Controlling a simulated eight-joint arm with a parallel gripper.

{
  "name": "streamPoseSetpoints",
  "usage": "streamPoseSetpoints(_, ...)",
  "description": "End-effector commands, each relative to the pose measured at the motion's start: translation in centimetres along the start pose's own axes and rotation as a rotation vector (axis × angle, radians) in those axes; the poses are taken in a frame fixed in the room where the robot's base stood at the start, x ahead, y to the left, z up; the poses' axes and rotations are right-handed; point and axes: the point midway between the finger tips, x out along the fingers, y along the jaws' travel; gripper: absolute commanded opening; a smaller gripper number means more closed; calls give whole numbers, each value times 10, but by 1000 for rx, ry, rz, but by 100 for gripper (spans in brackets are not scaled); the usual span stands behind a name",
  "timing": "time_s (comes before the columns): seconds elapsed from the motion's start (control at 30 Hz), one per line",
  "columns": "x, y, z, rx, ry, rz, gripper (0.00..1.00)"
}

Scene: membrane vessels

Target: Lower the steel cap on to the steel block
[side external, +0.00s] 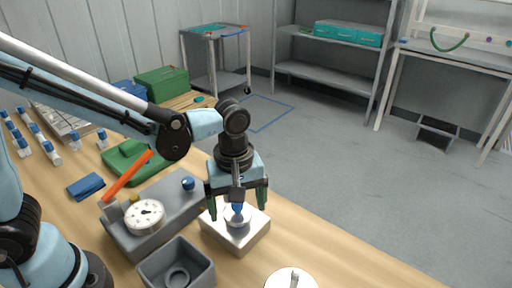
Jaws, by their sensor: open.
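The steel block (225,235) is a shiny square block on the wooden table, below my gripper. A small round metal piece with a blue top (238,209), which looks like the steel cap, is at the middle of the block's upper face. It appears to rest there, but its lower edge is small and hard to make out. My gripper (238,206) points down over the block with its two green fingers spread apart, one on each side of the blue top. I see clear space between the fingers and the blue top.
A grey open box (178,266) and a grey device with a white dial (146,216) stand left of the block. A round white dish (291,281) lies at the front edge of view. Several blue-capped vials (24,148) stand far left. The table right of the block is clear.

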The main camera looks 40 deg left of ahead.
Motion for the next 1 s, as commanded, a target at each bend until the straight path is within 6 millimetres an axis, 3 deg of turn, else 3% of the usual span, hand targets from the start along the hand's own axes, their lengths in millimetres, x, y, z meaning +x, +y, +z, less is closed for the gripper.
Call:
streamPoseSetpoints(0.27, -9, 0, 0, 0, 0, 0, 93)
streamPoseSetpoints(0.8, -90, 0, 0, 0, 0, 0, 93)
streamPoseSetpoints(1.0, -112, 0, 0, 0, 0, 0, 93)
